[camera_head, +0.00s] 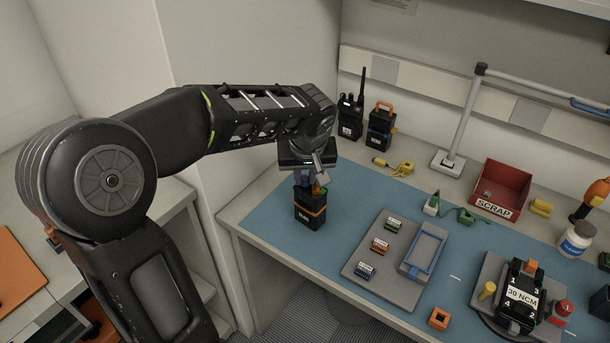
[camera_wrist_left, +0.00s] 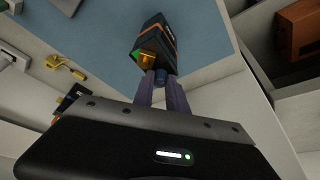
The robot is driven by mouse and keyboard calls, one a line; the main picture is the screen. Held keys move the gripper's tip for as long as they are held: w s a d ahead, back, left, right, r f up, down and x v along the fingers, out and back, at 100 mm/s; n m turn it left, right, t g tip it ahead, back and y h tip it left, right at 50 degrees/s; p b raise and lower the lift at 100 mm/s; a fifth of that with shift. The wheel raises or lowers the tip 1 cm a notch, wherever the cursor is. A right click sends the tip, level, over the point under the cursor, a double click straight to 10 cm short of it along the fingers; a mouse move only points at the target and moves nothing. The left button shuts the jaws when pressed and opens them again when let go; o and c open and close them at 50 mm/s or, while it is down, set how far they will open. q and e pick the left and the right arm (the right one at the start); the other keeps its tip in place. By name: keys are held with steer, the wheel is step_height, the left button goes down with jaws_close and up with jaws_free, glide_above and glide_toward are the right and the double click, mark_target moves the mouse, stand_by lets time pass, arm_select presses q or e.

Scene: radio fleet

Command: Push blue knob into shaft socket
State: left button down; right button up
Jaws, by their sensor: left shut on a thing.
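A black radio with an orange band (camera_head: 310,213) stands upright on the blue mat, near its left end. It also shows in the left wrist view (camera_wrist_left: 157,38), with a yellow-gold part (camera_wrist_left: 146,58) and a bit of green on its top. My left gripper (camera_head: 319,184) is right above the radio's top. In the left wrist view its two fingers (camera_wrist_left: 162,80) are shut on a small blue knob (camera_wrist_left: 161,76), at the radio's top edge. The shaft socket is hidden, and I cannot tell whether the knob touches it. My right gripper is not in view.
Right of the radio lies a grey tray (camera_head: 392,285) with several small labelled blocks. Two more radios (camera_head: 350,118) (camera_head: 380,127) stand at the back wall. A red SCRAP bin (camera_head: 502,186) and a grey fixture marked 30 NCM (camera_head: 520,297) are further right. The mat between radio and tray is clear.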

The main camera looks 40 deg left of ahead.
mark_target(305, 179)
arm_select(q)
steer(key=c, duration=1.3)
jaws_free()
steer(key=shift+f, duration=0.1)
steer(key=shift+o, duration=0.7)
steer(key=o, duration=0.4)
steer(key=shift+c, duration=0.2)
steer(key=shift+r, duration=0.2)
steer(key=shift+r+p, duration=1.6)
steer(key=shift+r, duration=0.8)
